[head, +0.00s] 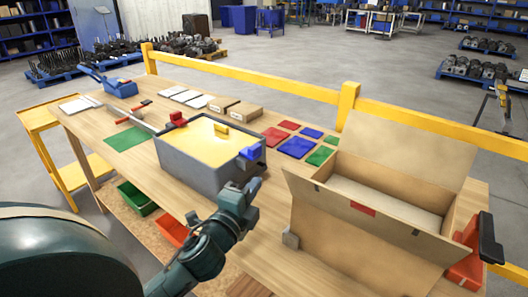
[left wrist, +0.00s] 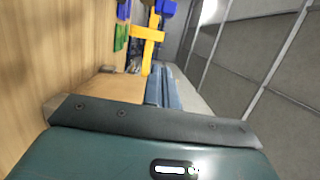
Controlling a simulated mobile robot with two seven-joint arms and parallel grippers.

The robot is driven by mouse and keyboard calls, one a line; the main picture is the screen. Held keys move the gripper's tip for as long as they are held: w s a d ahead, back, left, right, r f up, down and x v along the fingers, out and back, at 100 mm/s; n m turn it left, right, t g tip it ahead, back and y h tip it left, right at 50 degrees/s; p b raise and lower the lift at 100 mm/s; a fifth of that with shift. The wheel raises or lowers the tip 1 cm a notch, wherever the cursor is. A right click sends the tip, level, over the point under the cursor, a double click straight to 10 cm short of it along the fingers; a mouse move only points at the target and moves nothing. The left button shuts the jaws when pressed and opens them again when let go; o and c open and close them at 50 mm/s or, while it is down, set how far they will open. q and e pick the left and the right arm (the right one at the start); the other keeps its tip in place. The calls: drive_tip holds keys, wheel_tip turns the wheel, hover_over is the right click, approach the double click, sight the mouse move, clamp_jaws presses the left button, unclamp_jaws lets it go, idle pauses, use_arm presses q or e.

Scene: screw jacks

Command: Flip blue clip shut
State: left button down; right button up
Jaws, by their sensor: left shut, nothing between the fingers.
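The blue clip (head: 249,153) is on the right rim of a grey crate (head: 205,178) with a pale yellow top (head: 200,145). It stands out from the rim; I cannot tell its exact angle. A red clip (head: 178,118) is on the far left rim and a yellow clip (head: 221,128) is near the far side. My left gripper (head: 254,185) is just in front of and below the blue clip, apart from it as far as I can see. My right gripper is not in view.
An open cardboard box (head: 360,235) stands to the right. Red, blue and green mats (head: 297,147) lie behind the crate, with a green mat (head: 128,137) to its left. A yellow rail (head: 250,82) runs along the table's far side.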

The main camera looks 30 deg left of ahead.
sight(248, 152)
use_arm(q)
drive_tip(key=w+a+p, duration=0.2)
drive_tip(key=w+a, duration=0.3)
drive_tip(key=w, duration=0.5)
drive_tip(key=shift+a, duration=0.25)
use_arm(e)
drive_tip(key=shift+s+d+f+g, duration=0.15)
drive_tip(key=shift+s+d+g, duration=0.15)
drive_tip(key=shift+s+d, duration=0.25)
use_arm(q)
drive_tip(key=shift+s, duration=0.1)
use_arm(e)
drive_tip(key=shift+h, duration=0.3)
use_arm(q)
drive_tip(key=a, duration=0.3)
drive_tip(key=shift+a+p, duration=0.3)
drive_tip(key=shift+a, duration=0.05)
drive_tip(key=shift+r, duration=0.1)
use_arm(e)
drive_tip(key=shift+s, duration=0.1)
use_arm(q)
drive_tip(key=shift+w+d, duration=0.1)
drive_tip(key=shift+w, duration=0.1)
